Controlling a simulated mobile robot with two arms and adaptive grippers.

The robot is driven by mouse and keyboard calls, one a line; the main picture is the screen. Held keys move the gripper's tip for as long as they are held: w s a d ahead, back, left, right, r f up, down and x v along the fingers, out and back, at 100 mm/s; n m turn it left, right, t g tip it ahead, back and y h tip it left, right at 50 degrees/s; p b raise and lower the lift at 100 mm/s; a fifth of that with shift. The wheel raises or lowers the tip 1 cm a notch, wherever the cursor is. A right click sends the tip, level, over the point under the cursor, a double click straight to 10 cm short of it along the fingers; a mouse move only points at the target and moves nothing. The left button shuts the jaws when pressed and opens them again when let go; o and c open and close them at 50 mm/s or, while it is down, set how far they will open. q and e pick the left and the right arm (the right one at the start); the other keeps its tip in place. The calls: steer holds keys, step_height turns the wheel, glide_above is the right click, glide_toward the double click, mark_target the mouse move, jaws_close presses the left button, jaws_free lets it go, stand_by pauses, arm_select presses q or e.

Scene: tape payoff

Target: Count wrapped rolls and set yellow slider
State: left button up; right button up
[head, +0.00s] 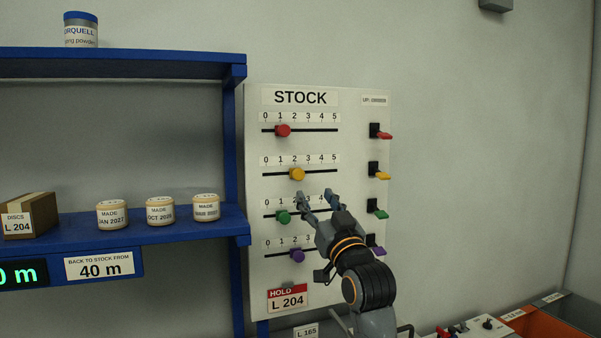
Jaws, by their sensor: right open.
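The yellow slider (297,174) sits near 2 on the second 0-to-5 scale of the white STOCK panel (355,268). My right gripper (315,196) is open and empty in front of the panel, just below and right of the yellow slider, near the green row; I cannot tell if it touches anything. Three short cream rolls stand apart on the blue shelf: a left one (111,214) reading JAN 2027, a middle one (160,211) reading OCT 2026, and a right one (206,207) with unclear print. I cannot tell whether they are wrapped. My left gripper is out of view.
A red slider (283,130) and a green slider (283,216) sit near 1; a purple slider (297,255) sits near 2. Coloured levers (381,134) line the panel's right side. A DISCS box (30,214) stands on the shelf (150,233). An orange bin (540,325) is lower right.

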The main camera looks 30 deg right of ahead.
mark_target(300, 175)
steer(key=p+x, duration=0.2)
steer(key=x, duration=0.7)
steer(key=shift+w+f+p, duration=0.1)
steer(key=shift+w+p, duration=0.3)
steer(key=shift+w+d, duration=0.15)
steer(key=shift+w, duration=0.35)
steer(key=c, duration=0.9)
jaws_close()
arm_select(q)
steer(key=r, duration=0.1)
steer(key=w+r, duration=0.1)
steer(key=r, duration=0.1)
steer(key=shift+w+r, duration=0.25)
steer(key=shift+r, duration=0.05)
